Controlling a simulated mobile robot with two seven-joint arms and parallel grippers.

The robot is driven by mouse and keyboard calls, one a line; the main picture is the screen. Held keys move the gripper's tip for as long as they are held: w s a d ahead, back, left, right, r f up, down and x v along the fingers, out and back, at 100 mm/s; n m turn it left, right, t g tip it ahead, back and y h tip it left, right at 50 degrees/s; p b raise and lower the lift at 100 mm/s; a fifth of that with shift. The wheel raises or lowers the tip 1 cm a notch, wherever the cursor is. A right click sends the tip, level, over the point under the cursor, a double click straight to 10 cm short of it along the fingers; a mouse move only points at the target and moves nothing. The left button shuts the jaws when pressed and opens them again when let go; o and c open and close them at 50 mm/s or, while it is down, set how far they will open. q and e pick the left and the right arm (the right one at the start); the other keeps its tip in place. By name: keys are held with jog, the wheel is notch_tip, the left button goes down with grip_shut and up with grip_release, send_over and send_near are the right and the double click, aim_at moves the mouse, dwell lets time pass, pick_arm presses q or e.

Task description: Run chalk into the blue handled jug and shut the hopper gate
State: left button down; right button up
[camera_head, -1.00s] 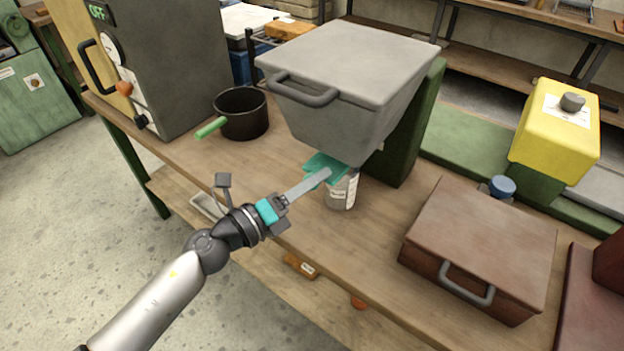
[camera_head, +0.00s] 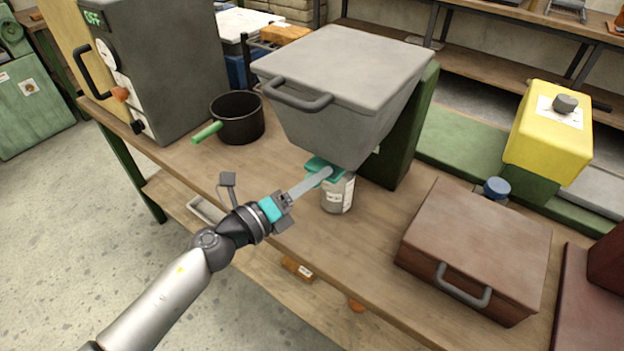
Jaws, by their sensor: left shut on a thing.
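The grey hopper (camera_head: 335,75) stands on the bench with a teal gate piece (camera_head: 318,164) under its outlet. A flat grey bar (camera_head: 308,184) runs from the gate toward my left gripper (camera_head: 286,202), which is shut on the bar's near end. A grey-white container with a label (camera_head: 338,196) stands upright directly below the gate. Its top is hidden by the gate and bar. I see no blue handle on it, and whether chalk is inside or falling cannot be told. My right gripper is not in view.
A black pot (camera_head: 237,118) with a green handle stands left of the hopper. A brown lidded box (camera_head: 475,250) stands on the right, with a blue knob (camera_head: 496,188) behind it. A dark grey cabinet (camera_head: 180,75) fills the back left. The bench between pot and gripper is clear.

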pick_arm(q)
jog(key=c, duration=0.5)
grip_release()
jog(key=b+v, duration=0.1)
jog(key=v, duration=1.4)
jog(key=shift+b, duration=0.4)
jog(key=shift+s+a, duration=0.1)
jog(key=shift+a, duration=0.05)
